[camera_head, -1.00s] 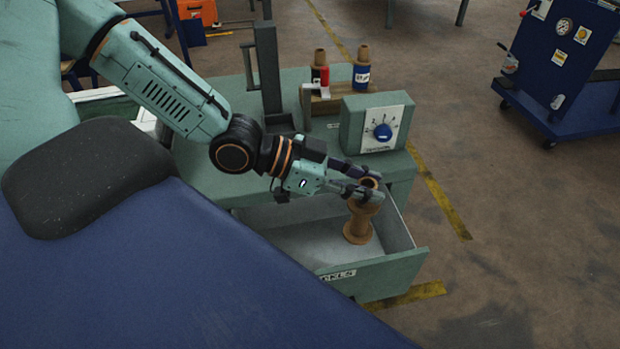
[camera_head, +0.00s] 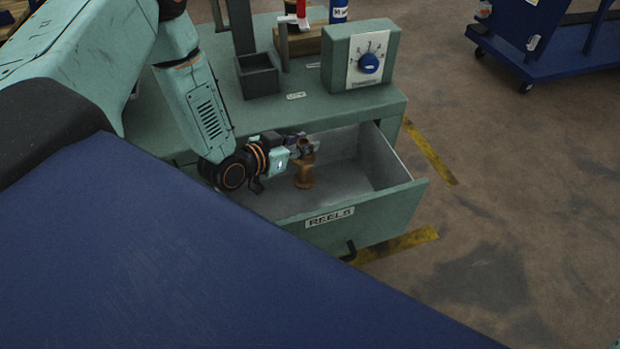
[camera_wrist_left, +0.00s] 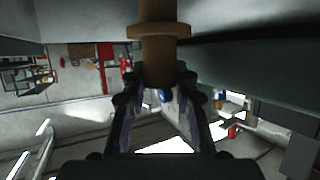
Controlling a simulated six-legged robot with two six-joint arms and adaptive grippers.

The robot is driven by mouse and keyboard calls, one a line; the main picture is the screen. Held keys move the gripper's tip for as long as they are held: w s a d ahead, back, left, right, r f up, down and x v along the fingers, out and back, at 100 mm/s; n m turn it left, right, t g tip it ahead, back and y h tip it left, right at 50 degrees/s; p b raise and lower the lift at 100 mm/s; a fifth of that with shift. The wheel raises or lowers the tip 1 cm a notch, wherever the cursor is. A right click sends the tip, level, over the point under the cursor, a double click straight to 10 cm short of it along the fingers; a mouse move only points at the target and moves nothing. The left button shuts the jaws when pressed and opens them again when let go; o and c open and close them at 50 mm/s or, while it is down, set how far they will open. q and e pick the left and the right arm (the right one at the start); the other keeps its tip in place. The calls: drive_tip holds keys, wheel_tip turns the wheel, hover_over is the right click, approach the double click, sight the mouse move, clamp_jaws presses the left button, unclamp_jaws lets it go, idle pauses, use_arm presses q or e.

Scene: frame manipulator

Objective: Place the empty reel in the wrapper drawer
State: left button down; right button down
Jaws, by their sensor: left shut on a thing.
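The brown empty reel (camera_head: 304,177) is upright inside the open drawer (camera_head: 362,218), whose front carries a label reading REELS. My left gripper (camera_head: 303,148) is shut on the upper end of the reel. In the left wrist view the reel (camera_wrist_left: 159,30) stands between the two fingers (camera_wrist_left: 160,85), with its flange beyond the fingertips. Whether the reel's base touches the drawer floor I cannot tell. My right gripper does not show.
The green bench (camera_head: 290,108) above the drawer carries a control box with a blue knob (camera_head: 369,63), a small dark open box (camera_head: 258,76) and a wooden rack (camera_head: 300,42). The drawer's right part is empty. A blue cart (camera_head: 545,45) stands at the back right.

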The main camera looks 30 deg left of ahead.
sight(302, 173)
use_arm(q)
drive_tip(key=f+b, duration=0.4)
drive_tip(key=f, duration=0.7)
drive_tip(key=shift+a+f, duration=0.1)
drive_tip(key=shift+a, duration=0.1)
drive_tip(key=shift+w, duration=0.2)
drive_tip(key=b+x, duration=0.2)
drive_tip(key=x, duration=0.1)
drive_tip(key=shift+w+b, duration=0.3)
drive_tip(key=shift+w, duration=0.05)
drive_tip(key=shift+d, duration=0.1)
drive_tip(key=shift+f, duration=0.15)
drive_tip(key=c, duration=1.3)
unclamp_jaws()
drive_tip(key=shift+f, duration=0.1)
drive_tip(key=shift+o, duration=1.3)
